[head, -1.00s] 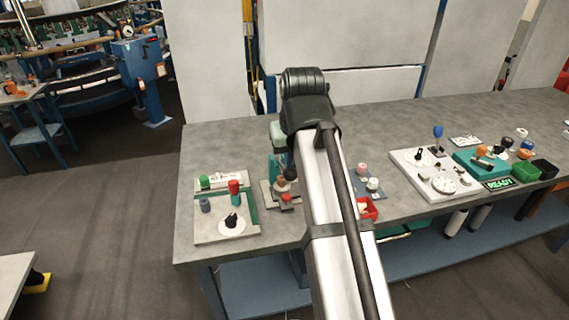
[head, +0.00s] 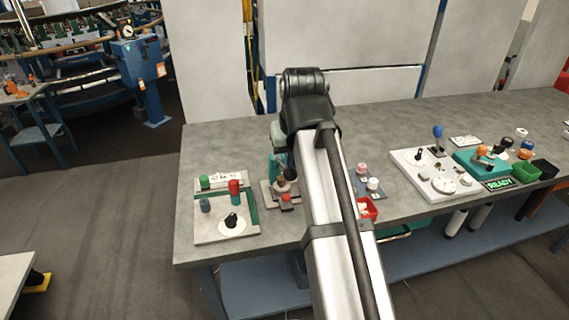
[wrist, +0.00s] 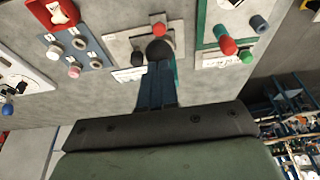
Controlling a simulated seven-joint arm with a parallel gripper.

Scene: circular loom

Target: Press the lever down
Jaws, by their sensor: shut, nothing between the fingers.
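The lever's black ball knob (wrist: 159,51) shows in the wrist view at the tips of my gripper. It belongs to a small device on a pale base plate (wrist: 118,56) with a red button (wrist: 159,29). In the head view the black knob (head: 291,174) and red button (head: 286,198) show just left of my arm. My gripper (wrist: 157,66) is shut and empty, its dark blue fingers reaching to the knob. I cannot tell whether they touch it. The fingers and hand hide the lever's shaft and part of the teal body.
A panel (head: 213,237) with a red-topped handle (head: 234,188) and a black dial stands left of the device. A grey plate with several knobs (wrist: 65,31) and a red bin (head: 368,209) are on the other side.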

